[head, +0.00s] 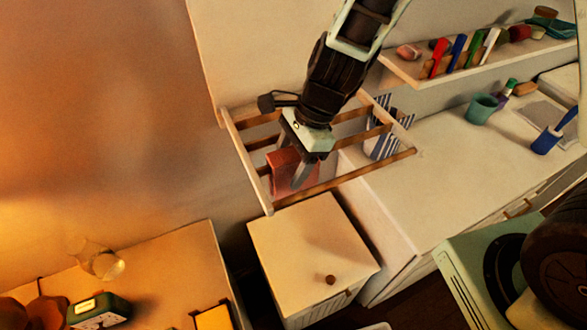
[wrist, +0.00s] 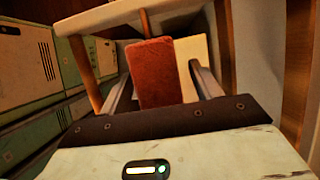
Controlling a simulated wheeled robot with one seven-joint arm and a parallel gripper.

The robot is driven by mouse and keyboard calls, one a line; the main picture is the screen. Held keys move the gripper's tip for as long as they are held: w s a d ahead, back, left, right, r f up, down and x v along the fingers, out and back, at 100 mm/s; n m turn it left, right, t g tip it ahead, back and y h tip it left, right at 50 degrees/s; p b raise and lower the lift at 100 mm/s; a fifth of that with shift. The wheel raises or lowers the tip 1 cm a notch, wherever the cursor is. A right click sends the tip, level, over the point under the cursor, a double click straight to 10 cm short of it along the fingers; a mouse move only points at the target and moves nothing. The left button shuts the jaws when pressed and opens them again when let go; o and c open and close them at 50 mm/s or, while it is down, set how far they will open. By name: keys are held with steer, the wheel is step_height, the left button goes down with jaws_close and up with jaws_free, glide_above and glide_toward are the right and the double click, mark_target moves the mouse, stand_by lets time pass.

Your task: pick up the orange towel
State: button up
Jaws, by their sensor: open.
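The orange towel (head: 284,172) hangs on a wooden rack (head: 345,179) at the wall, near the rack's left end. In the wrist view the towel (wrist: 153,70) is a flat reddish-orange sheet that shows between my two fingers. My gripper (head: 299,180) is at the rack from above, beside or around the towel in the head view. Its jaws (wrist: 162,72) are open, with one finger on each side of the towel. A gap shows between the towel and the right finger. Part of the towel is hidden behind my gripper.
A striped blue and white cloth (head: 388,122) hangs at the rack's right end. A small white cabinet (head: 290,240) stands below. A counter (head: 430,165) runs right, with a teal cup (head: 481,108).

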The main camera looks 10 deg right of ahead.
steer(key=shift+f, duration=0.25)
stand_by(0.4)
steer(key=c, duration=1.1)
